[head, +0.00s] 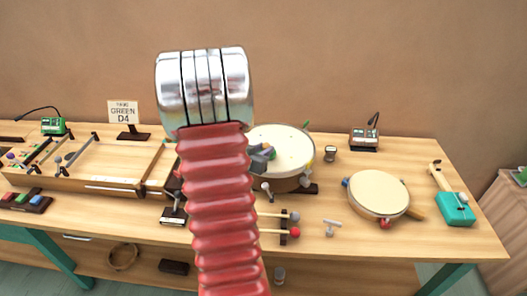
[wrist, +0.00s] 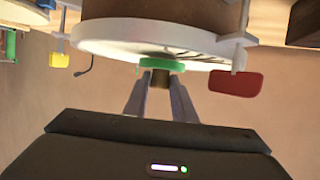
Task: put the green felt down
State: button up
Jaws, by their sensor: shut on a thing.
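The green felt (wrist: 161,65) shows in the wrist view as a flat green disc with a short brownish piece (wrist: 160,78) below it in the picture. My gripper (wrist: 160,82) is shut on it, the fingers on either side of that piece. The felt is at the edge of a white-topped drum (wrist: 140,36); I cannot tell if they touch. In the head view the large drum (head: 285,145) stands behind my red ribbed arm, which covers part of the bench.
A yellow tab (wrist: 82,62) and a red tab (wrist: 236,83) stick out around the drum. A smaller drum (head: 378,192) stands on the right, and a wooden tray (head: 105,170) on the left. A sign reads GREEN D4 (head: 123,112). Bare wood shows at the bench's front right.

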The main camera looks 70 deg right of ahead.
jog(key=shift+f, duration=0.35)
jog(key=o, duration=1)
jog(key=shift+f, duration=0.1)
jog(key=shift+a+r, duration=0.2)
jog(key=v, duration=1.1)
jog(key=shift+w+a+r, duration=0.1)
jog(key=shift+a, duration=0.2)
jog(key=shift+w, duration=0.1)
